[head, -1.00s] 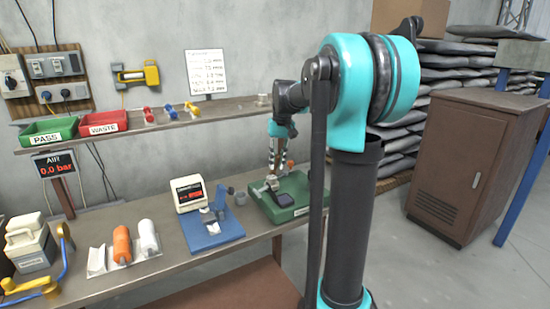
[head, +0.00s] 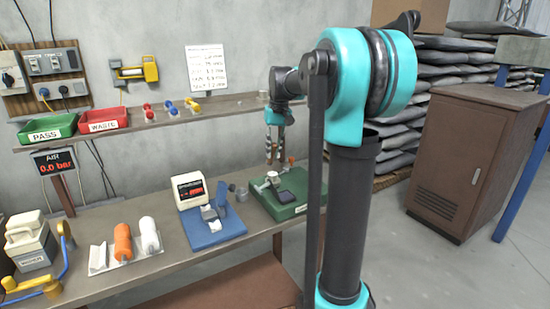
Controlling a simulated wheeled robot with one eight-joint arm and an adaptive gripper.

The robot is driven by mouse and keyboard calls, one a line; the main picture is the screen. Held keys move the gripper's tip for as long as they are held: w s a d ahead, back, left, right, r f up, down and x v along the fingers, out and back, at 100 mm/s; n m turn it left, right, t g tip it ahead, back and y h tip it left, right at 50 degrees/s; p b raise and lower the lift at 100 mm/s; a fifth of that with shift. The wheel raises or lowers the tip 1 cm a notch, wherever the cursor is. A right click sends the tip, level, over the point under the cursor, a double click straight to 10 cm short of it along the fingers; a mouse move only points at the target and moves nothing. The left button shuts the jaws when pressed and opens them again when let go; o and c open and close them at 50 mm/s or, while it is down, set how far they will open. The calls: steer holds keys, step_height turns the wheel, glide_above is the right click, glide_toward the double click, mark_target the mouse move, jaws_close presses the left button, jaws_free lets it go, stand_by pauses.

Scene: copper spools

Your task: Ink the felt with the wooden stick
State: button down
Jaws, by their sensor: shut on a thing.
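My gripper (head: 275,157) points down above the green stand (head: 297,209) at the right end of the bench. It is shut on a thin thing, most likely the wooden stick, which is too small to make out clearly. A small pale round cup (head: 272,177) stands on the green stand just below the fingers. A dark square pad (head: 286,197) lies on the stand in front of the cup. I cannot tell which part is the felt. A small orange-red part (head: 291,160) shows right of the fingers.
A blue fixture (head: 215,232) with a white display box (head: 190,190) stands left of the green stand. A shelf (head: 215,107) runs behind, carrying green (head: 48,129) and red (head: 103,121) trays.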

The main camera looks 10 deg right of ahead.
steer(key=shift+r, duration=2.75)
steer(key=shift+a, duration=0.15)
